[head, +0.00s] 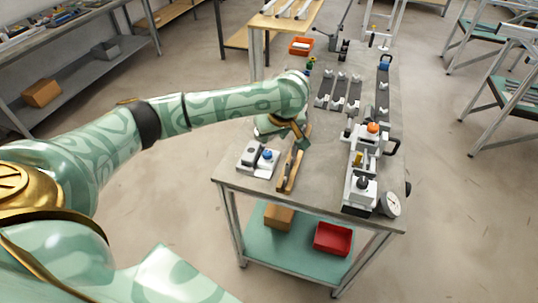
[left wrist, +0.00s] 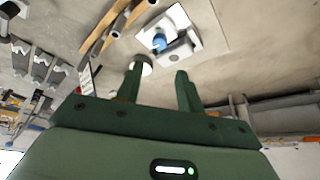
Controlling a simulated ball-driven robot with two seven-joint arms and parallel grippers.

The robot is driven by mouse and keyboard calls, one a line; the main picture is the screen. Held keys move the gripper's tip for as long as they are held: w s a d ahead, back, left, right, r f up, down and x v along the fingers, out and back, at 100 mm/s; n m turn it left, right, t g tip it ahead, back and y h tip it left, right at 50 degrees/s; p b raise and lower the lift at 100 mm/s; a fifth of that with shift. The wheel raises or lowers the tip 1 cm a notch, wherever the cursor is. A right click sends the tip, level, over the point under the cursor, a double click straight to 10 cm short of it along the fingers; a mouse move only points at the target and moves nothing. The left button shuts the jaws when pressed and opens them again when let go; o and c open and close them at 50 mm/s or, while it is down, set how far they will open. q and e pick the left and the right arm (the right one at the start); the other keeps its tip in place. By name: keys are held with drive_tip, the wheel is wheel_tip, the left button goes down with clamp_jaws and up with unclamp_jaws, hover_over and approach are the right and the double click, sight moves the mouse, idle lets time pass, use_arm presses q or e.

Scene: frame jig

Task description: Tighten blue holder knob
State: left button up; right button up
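The blue holder knob (head: 268,154) sits on a small white and grey holder (head: 247,158) near the left front corner of the workbench. In the left wrist view, the blue knob (left wrist: 159,42) and its white holder (left wrist: 182,53) lie beyond my fingertips, apart from them. My left gripper (head: 301,143) is above the bench, just behind and to the right of the holder in the head view. The left wrist view shows its two dark green fingers (left wrist: 158,76) spread with nothing between them. My right gripper is in neither view.
A wooden-handled tool or bar (head: 291,168) lies right of the holder, close to my left gripper. A white jig with an orange knob (head: 372,128) and a dial gauge (head: 391,204) occupy the right side. Grey rails (head: 339,91) lie farther back. Bare bench (head: 320,180) lies between.

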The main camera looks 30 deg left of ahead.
sight(268, 153)
use_arm(q)
drive_tip(key=b+x, duration=0.6)
drive_tip(key=x, duration=0.5)
drive_tip(key=shift+w+f, duration=0.1)
drive_tip(key=shift+f, duration=0.35)
drive_tip(key=shift+w+a+f, duration=0.15)
drive_tip(key=shift+f, duration=0.15)
